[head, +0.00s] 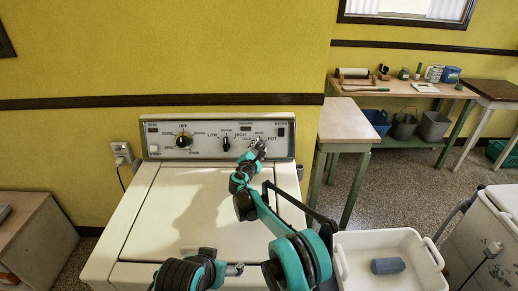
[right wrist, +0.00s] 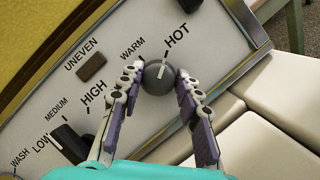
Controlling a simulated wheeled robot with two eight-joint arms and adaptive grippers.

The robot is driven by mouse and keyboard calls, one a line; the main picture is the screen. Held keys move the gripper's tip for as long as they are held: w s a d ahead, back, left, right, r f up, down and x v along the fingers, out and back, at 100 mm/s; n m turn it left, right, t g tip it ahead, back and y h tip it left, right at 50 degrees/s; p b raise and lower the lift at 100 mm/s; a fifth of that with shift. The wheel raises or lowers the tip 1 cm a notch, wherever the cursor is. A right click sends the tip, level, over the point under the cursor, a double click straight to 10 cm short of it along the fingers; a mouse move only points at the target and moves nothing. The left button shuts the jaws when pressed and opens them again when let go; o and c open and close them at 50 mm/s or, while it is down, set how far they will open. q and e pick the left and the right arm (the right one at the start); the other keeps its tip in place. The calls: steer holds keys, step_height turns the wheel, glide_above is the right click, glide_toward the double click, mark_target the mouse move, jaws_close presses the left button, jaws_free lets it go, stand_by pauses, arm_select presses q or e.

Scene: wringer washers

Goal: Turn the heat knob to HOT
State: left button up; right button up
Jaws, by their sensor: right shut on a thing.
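The round grey heat knob (right wrist: 157,78) is on the dryer's control panel, below the HOT label in the right wrist view. Its white pointer line points up and slightly right, toward the mark by HOT; WARM is to its left. My right gripper (right wrist: 159,82) is shut on the knob, one finger on each side. In the head view, my right gripper (head: 257,150) is at the panel's right end and mostly hides the knob. Part of my left gripper (head: 235,269) shows small at the bottom, over the dryer top, apart from the panel; its jaws are unclear.
The control panel (head: 210,126) also has a large dial (head: 183,140) at left and a black LOW–HIGH knob (head: 226,144), close to my right gripper. A white basin (head: 350,266) with a grey-blue block (head: 387,266) is at the right. The dryer top (head: 180,205) is clear.

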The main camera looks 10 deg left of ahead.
steer(key=shift+a+r, duration=0.1)
steer(key=shift+r, duration=0.1)
steer(key=o, duration=1.1)
steer(key=shift+w+f, duration=0.15)
steer(key=s, duration=0.8)
steer(key=s+a+r, duration=0.1)
steer(key=s, duration=0.3)
